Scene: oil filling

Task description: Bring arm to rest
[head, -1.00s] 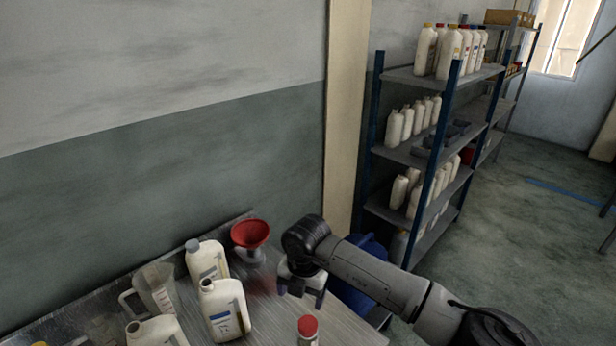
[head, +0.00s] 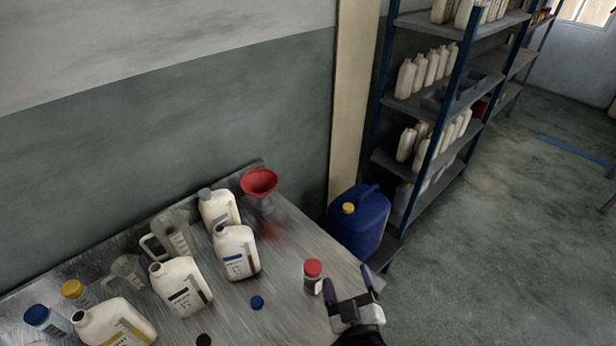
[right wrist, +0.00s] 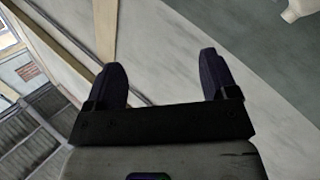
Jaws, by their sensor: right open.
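My right gripper (head: 350,290) is at the bottom of the head view, by the right edge of the metal table. Its two fingers are spread, with nothing between them. In the right wrist view the fingers (right wrist: 166,82) are also apart and empty, with wall and a pale post behind them. A small clear jar with a red lid (head: 313,270) stands on the table just left of the gripper, and I see a gap between them. The rest of the right arm is mostly out of the picture. My left gripper is not in view.
The metal table (head: 290,240) holds several white oil bottles (head: 236,252), clear measuring jugs (head: 176,238), a red funnel (head: 259,182), a blue cap (head: 257,302) and lidded jars. A blue canister (head: 359,222) stands beyond its right edge, by a shelf rack (head: 437,97).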

